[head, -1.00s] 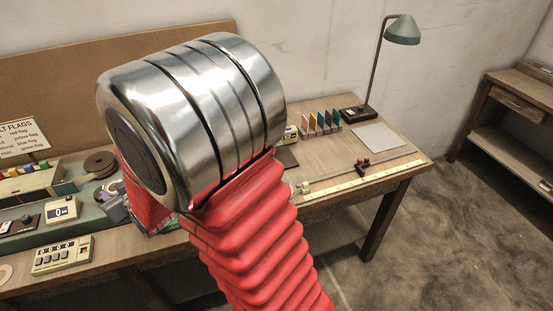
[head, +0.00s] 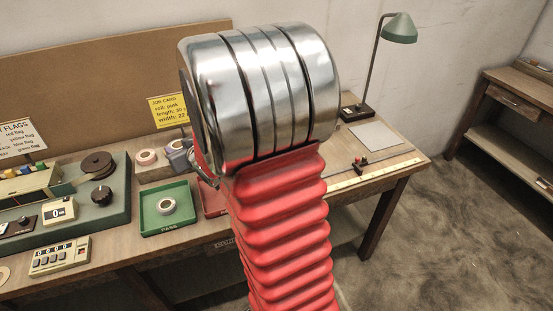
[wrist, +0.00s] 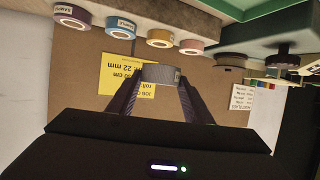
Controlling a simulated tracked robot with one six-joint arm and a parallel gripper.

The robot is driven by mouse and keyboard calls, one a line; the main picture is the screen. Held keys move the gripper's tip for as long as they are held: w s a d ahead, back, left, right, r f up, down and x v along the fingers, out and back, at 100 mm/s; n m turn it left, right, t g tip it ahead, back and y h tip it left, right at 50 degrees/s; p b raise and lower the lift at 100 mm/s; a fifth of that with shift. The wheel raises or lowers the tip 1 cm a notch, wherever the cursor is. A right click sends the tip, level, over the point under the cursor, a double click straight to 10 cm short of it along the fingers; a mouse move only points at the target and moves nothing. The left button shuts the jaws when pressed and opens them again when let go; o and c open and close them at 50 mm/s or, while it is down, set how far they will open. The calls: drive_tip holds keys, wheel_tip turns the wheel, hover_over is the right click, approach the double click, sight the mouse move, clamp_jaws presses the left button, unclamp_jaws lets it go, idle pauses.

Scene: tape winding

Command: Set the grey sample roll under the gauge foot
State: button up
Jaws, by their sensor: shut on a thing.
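The grey sample roll (wrist: 162,75) is between the fingertips of my gripper (wrist: 161,82) in the wrist view. My gripper is shut on it and holds it in front of the brown backboard and the yellow job card. In the head view my arm covers most of the gripper. Only a grey-purple part shows at the arm's left edge, and I cannot tell whether it is the roll. I cannot make out the gauge or its foot in either view; my arm hides part of the bench.
A pink roll (head: 146,157) stands behind the green PASS tray (head: 151,226), which holds a pale roll (head: 167,206). A red tray (head: 212,204) is partly hidden by my arm. The winder (head: 118,205) is at left. The lamp (head: 399,29) stands at back right.

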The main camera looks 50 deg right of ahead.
drive_tip(key=s+d+m+h, duration=0.2)
drive_tip(key=s+d, duration=0.7)
drive_tip(key=d, duration=0.4)
drive_tip(key=s+d+r+m+g+h, duration=0.1)
drive_tip(key=s+d+h, duration=0.1)
drive_tip(key=s+d, duration=0.8)
drive_tip(key=d, duration=0.3)
drive_tip(key=shift+r+m+g, duration=0.2)
drive_tip(key=shift+m+g, duration=0.1)
drive_tip(key=shift+m, duration=0.1)
wheel_tip(320, 180, down, 14)
drive_tip(key=shift+r, duration=0.1)
drive_tip(key=shift+w, duration=0.15)
drive_tip(key=w+d, duration=0.2)
drive_tip(key=w, duration=0.1)
drive_tip(key=shift+w, duration=0.2)
drive_tip(key=shift+s+f, duration=0.1)
drive_tip(key=shift+f, duration=0.5)
